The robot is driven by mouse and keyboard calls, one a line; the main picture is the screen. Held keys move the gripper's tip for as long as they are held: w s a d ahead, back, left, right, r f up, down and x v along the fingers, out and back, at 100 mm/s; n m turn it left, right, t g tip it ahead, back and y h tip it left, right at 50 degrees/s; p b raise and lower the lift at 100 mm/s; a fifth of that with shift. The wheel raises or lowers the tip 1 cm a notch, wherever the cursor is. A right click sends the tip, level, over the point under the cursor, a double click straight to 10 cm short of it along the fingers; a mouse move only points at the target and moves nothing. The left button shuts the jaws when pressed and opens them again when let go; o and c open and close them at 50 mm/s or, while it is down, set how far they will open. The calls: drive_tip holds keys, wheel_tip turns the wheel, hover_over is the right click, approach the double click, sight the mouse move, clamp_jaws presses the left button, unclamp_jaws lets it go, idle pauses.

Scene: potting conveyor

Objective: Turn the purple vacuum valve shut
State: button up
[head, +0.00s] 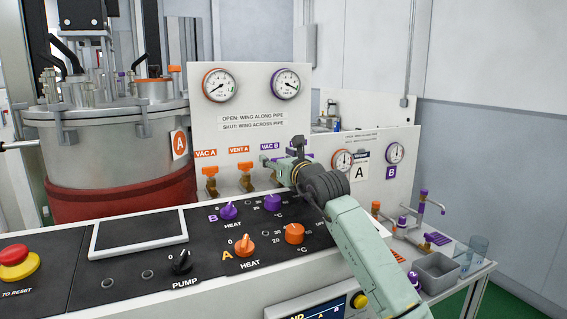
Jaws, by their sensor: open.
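The purple label VAC B (269,146) is on the white valve panel (204,120), right of the orange labels VAC A and VENT A. The purple vacuum valve below that label is mostly or wholly hidden behind my gripper and wrist, so I cannot tell its wing's direction. My gripper (270,163) is open, just in front of the panel at the spot below the label. I cannot tell whether it touches the valve. The panel text says wing along pipe is open, wing across pipe is shut. The purple-rimmed gauge (285,84) sits above.
Orange VAC A valve (210,172) and orange VENT A valve (246,170) stand close left of my gripper. The black control panel (130,275) with purple and orange knobs lies below. A steel vessel (95,145) stands left. Right, a bench holds taps and a grey bin (436,268).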

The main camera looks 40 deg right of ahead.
drive_tip(key=v, duration=1.1)
drive_tip(key=shift+s+a, duration=0.15)
drive_tip(key=shift+s, duration=0.2)
